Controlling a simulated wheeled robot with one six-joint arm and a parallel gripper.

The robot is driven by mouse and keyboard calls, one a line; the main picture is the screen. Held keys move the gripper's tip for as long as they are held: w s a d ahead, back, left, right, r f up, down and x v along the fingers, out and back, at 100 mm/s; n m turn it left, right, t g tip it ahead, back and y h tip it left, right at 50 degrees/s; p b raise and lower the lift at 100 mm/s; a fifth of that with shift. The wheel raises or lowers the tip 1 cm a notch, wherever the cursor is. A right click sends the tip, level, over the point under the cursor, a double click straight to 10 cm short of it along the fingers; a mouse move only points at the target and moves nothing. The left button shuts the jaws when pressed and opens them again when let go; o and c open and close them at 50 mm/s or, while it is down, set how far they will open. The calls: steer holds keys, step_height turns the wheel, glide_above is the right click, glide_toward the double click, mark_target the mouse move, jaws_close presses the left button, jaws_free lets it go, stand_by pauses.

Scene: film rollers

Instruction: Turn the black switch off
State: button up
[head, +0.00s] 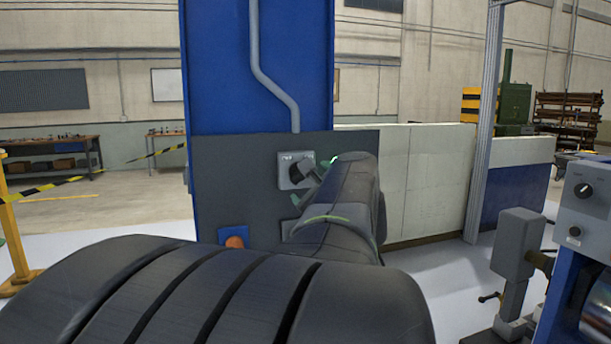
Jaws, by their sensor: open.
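The black switch (302,170) sits on a small light grey plate fixed to a dark grey panel. Its black handle looks tilted, but my arm and gripper partly cover it. My gripper (312,182) is just in front of the plate, at its lower right, with green parts showing past my wrist. It is open, and nothing is seen held in it. Most of the gripper is hidden behind my arm, so I cannot tell whether it touches the switch.
The dark panel (226,165) is mounted on a blue column (220,70). An orange button (234,242) on a blue plate is at its lower left. A machine with knobs (585,195) stands at the right. Low pale wall panels (425,180) run behind.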

mark_target(303, 176)
steer(key=shift+x, duration=2.65)
steer(key=shift+c, duration=0.5)
steer(key=c, duration=0.9)
